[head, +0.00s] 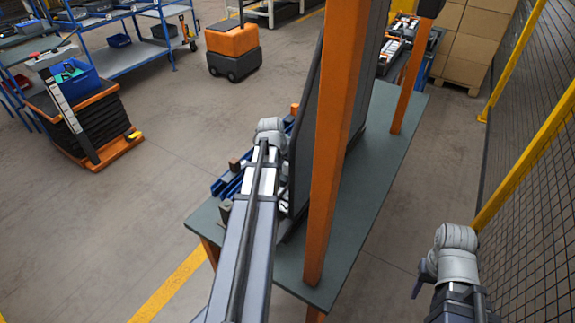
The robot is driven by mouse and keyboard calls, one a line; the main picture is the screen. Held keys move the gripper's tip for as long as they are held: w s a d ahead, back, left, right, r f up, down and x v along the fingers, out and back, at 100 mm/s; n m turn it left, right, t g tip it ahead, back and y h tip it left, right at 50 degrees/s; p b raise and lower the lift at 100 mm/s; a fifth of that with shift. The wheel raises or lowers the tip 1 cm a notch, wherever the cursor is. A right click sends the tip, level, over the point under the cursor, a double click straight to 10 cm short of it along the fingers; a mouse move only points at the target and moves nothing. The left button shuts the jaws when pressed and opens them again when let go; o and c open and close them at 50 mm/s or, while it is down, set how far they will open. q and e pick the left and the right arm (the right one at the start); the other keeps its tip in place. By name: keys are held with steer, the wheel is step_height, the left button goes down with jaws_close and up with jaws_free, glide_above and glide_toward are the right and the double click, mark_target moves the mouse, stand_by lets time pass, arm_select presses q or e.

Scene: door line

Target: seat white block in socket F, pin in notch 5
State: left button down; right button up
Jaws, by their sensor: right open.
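I cannot make out the white block, socket F or notch 5 in this view. My left arm reaches from the bottom middle over the grey-green table (375,187) to the left side of a dark upright panel. Its gripper is hidden beyond the wrist. My right gripper (420,280) is small and dark beside its grey wrist at the lower right, off the table's right side. It is open, with nothing seen in it. Blue parts (227,184) show on the table left of my left arm, partly covered by it. Small brown pieces (234,164) are beside them.
An orange post (335,150) and the dark panel (303,130) stand up from the table. A yellow-framed mesh fence (530,200) runs along the right. A lift cart (85,125), blue shelving and an orange mobile unit (232,48) stand back left. Floor at left is clear.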

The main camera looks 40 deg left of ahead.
arm_select(q)
steer(key=shift+c, duration=2)
jaws_free()
steer(key=p+v, duration=0.7)
steer(key=shift+s+r, duration=0.2)
steer(key=shift+r, duration=0.15)
steer(key=shift+d, duration=0.1)
